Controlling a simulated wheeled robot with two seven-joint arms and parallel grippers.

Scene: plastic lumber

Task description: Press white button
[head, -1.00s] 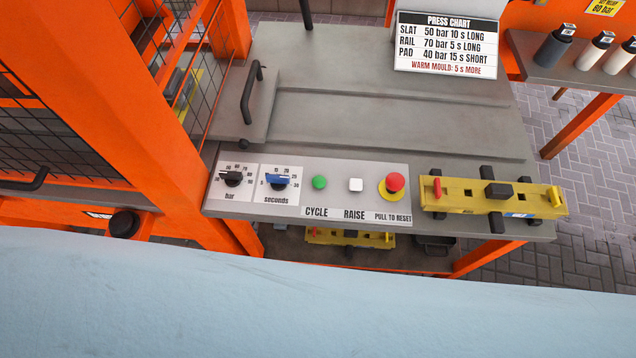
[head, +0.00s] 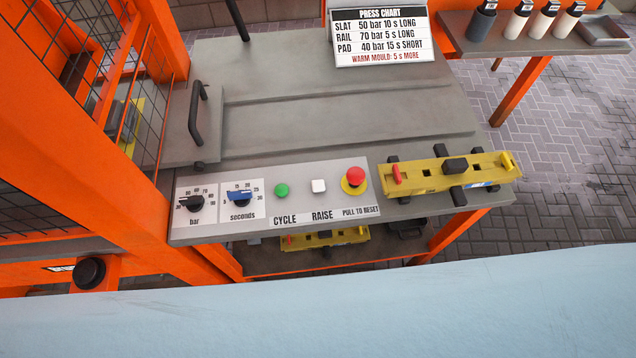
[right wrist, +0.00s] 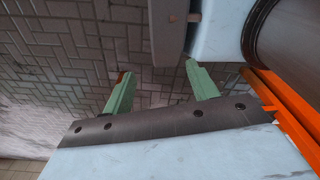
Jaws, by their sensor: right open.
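The white button (head: 319,186) sits on the pale control panel above the word RAISE in the head view. A green button (head: 282,191) is to its left and a red mushroom button (head: 355,177) on a yellow base to its right. Neither gripper shows in the head view. My right gripper (right wrist: 158,80) shows in the right wrist view, its two green fingers apart with nothing between them, above grey paving. The white button is not in the right wrist view. My left gripper is not seen.
Two dials, bar (head: 195,203) and seconds (head: 240,197), are left on the panel. A yellow mould (head: 440,172) lies right of it. A press chart (head: 380,37) stands behind. A shelf (head: 450,42) holds several bottles. An orange frame (head: 70,130) stands at left.

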